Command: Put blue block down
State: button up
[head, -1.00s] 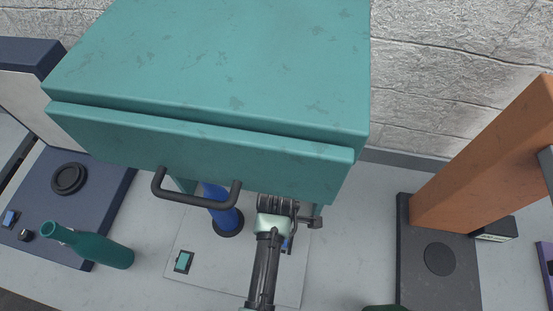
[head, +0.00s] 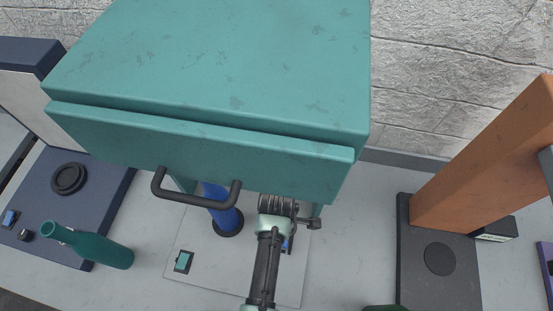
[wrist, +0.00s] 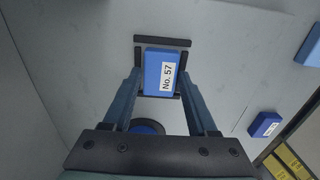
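The blue block (wrist: 160,72), labelled "No. 57", sits between the two fingertips of my gripper (wrist: 160,84) in the wrist view. The fingers lie close along its left and right sides and appear shut on it. Black bracket marks (wrist: 162,40) on the light grey surface frame the block. I cannot tell whether its underside touches the surface. In the head view my arm reaches beneath the teal cabinet, which hides most of the gripper and block.
The teal cabinet (head: 210,70) with a black handle overhangs the work spot. A blue cylinder (head: 226,219) stands left of my arm. Another blue block (wrist: 265,124) lies at right.

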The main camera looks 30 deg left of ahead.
jog(key=shift+o, duration=1.4)
jog(key=shift+r, duration=0.15)
jog(key=shift+r+p, duration=0.35)
jog(key=shift+r, duration=0.1)
notch_tip(320, 180, up, 8)
jog(key=shift+f+b, duration=0.2)
jog(key=shift+b, duration=0.25)
